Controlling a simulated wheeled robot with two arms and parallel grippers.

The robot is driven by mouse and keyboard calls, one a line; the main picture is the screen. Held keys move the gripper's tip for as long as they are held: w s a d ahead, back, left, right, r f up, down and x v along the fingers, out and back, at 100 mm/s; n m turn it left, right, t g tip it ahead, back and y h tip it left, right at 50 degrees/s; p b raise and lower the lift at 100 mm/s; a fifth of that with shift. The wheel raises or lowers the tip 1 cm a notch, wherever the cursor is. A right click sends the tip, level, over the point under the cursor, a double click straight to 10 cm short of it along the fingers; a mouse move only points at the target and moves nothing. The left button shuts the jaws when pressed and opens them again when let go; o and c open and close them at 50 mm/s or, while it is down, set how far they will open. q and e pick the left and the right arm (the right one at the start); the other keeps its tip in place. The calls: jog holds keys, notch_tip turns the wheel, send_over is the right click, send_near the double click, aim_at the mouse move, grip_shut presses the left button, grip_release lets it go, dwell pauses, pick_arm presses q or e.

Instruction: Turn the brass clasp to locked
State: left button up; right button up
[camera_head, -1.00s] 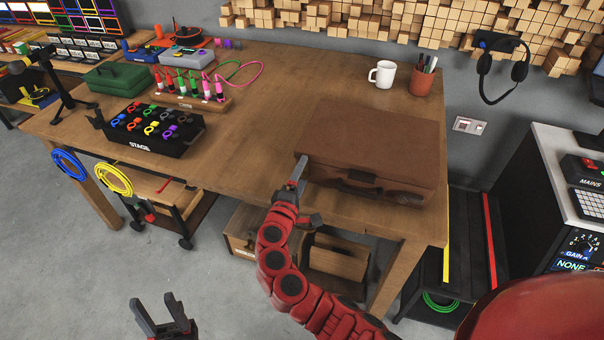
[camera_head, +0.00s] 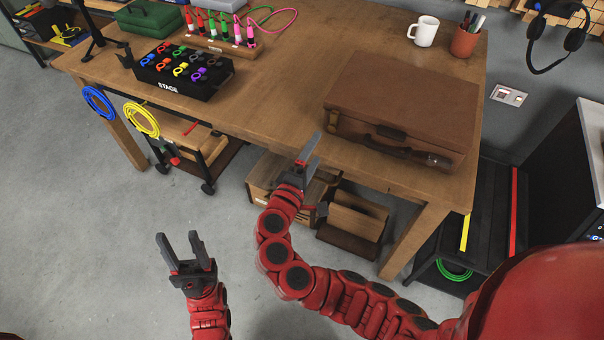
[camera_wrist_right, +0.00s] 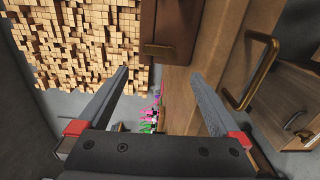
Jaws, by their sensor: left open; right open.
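A closed brown case (camera_head: 405,100) lies on the wooden table near its front right corner, with a dark handle (camera_head: 390,148) on its front. In the right wrist view the case (camera_wrist_right: 178,18) is at the top, with a small brownish fitting (camera_wrist_right: 160,50) on its face. I cannot tell whether this fitting is the brass clasp or how it is turned. My right gripper (camera_head: 320,172) is open and empty, in front of the table edge, left of and below the case. My left gripper (camera_head: 177,239) is open and empty, low over the floor.
Wooden boxes (camera_head: 350,220) are under the table. A brass-coloured handle (camera_wrist_right: 252,75) shows right of my right fingers.

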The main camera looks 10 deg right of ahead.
jog(key=v, duration=0.7)
jog(key=shift+a, duration=0.1)
